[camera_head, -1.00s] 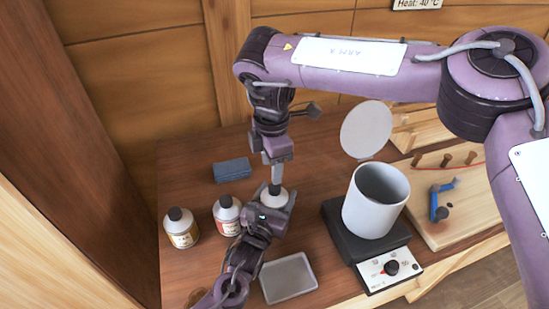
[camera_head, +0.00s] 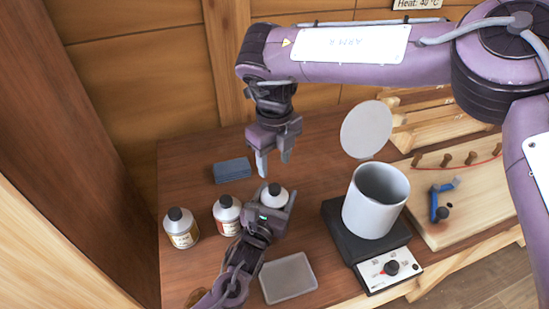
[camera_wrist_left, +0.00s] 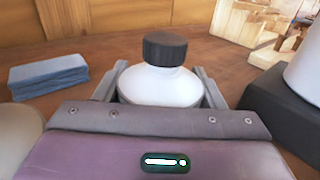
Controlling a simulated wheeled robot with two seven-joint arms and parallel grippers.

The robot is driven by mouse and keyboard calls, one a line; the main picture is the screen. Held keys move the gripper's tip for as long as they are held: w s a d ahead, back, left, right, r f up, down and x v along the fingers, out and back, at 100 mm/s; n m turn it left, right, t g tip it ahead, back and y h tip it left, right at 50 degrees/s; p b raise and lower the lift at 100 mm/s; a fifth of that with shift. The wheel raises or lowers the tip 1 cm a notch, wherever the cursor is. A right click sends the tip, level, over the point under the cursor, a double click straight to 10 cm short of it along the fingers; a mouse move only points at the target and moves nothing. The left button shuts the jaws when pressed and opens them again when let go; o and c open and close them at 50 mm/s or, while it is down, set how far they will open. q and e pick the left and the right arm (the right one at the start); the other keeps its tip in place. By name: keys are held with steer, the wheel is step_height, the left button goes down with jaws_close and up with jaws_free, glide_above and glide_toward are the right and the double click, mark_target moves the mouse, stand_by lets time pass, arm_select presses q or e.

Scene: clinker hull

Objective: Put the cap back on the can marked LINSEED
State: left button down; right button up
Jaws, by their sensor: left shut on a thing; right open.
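A white can (camera_head: 271,202) stands upright on the bench with a black cap (camera_head: 275,189) sitting on its neck. My left gripper (camera_head: 276,208) is shut around the can's body. In the left wrist view the can (camera_wrist_left: 160,87) is between the fingers, and its cap (camera_wrist_left: 165,48) looks level. Its label is hidden, so I cannot read a name on it. My right gripper (camera_head: 273,164) is open and empty above and slightly behind the cap, apart from it.
Two more capped cans stand to the left, one with a reddish label (camera_head: 228,216), one with a yellowish label (camera_head: 182,229). A blue-grey folded cloth (camera_head: 232,170) lies behind. A grey tray (camera_head: 289,278) lies in front. A pot (camera_head: 371,215) stands on a heater (camera_head: 391,271) at right.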

mark_target(274, 187)
stand_by(0.3)
steer(key=shift+f, duration=4)
steer(key=c, duration=1)
steer(key=m, duration=0.6)
steer(key=shift+f, duration=0.1)
steer(key=shift+c, duration=0.2)
steer(key=m, duration=0.5)
steer(key=shift+m, duration=0.3)
steer(key=m, duration=0.3)
steer(key=o, duration=1.1)
